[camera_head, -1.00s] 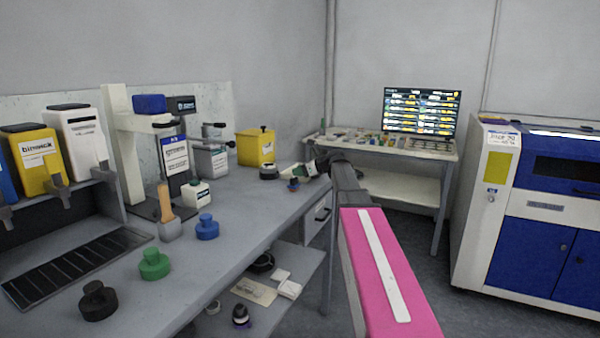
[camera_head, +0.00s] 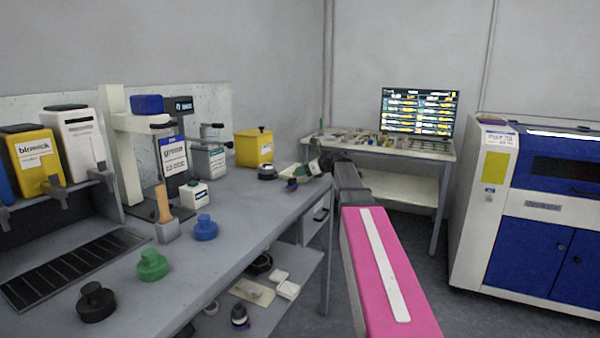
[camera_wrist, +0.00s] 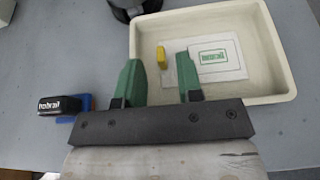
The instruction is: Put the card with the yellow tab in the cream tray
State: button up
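The cream tray (camera_wrist: 277,90) fills the upper right of the wrist view. A white card (camera_wrist: 235,74) with a green-printed label lies flat on its floor. A yellow tab (camera_wrist: 161,57) stands at the card's left edge. My gripper (camera_wrist: 158,75) has two green fingers, spread apart and empty, over the tray's left side. The yellow tab shows in the gap between the fingertips, beyond them. Part of the card's near edge is hidden behind the right finger. In the head view my gripper is at the bench's far end, small and partly hidden by my arm.
A blue and black block (camera_wrist: 62,106) lies left of the fingers in the wrist view. A round black item (camera_wrist: 135,8) stands behind the tray. In the head view, green (camera_head: 152,265), blue (camera_head: 204,228) and black (camera_head: 97,302) knobbed pieces stand along the bench front.

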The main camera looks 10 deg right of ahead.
jog(key=shift+s+d+r, duration=0.15)
jog(key=shift+s+d, duration=0.1)
jog(key=shift+d, duration=0.1)
jog(key=o, duration=0.5)
jog(key=shift+o, duration=0.2)
jog(key=shift+v, duration=1.45)
jog(key=o, duration=0.6)
jog(key=shift+c, duration=0.2)
